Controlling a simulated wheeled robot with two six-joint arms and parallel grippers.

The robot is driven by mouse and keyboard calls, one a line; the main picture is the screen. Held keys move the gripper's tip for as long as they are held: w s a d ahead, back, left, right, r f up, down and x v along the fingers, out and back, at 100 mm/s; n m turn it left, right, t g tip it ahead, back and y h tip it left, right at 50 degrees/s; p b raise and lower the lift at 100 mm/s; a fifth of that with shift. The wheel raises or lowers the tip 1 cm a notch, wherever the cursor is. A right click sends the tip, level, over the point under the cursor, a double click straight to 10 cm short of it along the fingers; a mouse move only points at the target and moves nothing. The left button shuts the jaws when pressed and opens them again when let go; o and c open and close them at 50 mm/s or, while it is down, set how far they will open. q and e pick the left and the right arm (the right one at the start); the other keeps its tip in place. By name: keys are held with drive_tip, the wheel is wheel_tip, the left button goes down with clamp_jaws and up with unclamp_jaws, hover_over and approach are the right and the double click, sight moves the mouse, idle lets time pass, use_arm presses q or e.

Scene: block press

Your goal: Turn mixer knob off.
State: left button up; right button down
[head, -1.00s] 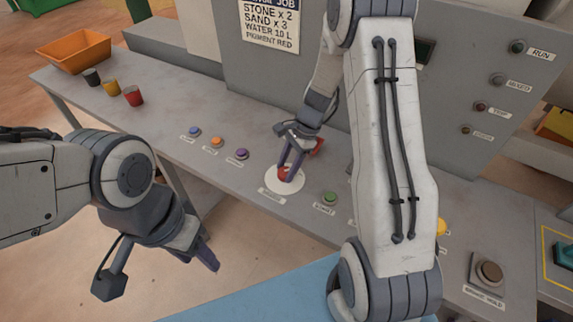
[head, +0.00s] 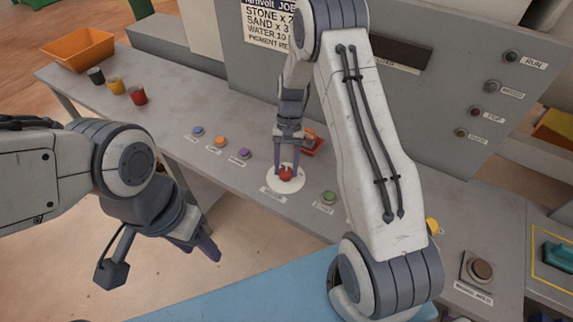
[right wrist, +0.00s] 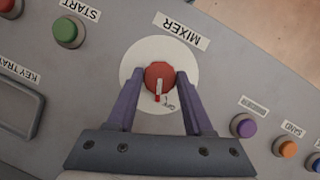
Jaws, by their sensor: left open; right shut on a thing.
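The mixer knob (head: 286,174) is a red round knob on a white disc on the grey console. In the right wrist view the red knob (right wrist: 160,77) has a white pointer mark and sits under the MIXER label (right wrist: 181,29). My right gripper (head: 286,172) is around the knob, one purple finger on each side; in the right wrist view its fingers (right wrist: 160,80) flank the knob. My left gripper (head: 206,250) is open and empty, low at the left, off the console's front edge.
Purple (head: 244,154), orange (head: 221,142) and blue (head: 198,131) buttons lie left of the knob. A green START button (right wrist: 68,33) is beside it. Three cups (head: 117,87) and an orange bin (head: 78,48) stand far left.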

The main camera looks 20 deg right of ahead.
drive_tip(key=shift+a+n+h, duration=0.1)
drive_tip(key=shift+n+h, duration=0.7)
drive_tip(key=shift+n, duration=1.5)
drive_tip(key=shift+c, duration=1.5)
unclamp_jaws()
drive_tip(key=shift+w+r, duration=0.1)
drive_tip(key=b+v, duration=0.1)
drive_tip(key=v, duration=0.9)
drive_tip(key=shift+w, duration=0.25)
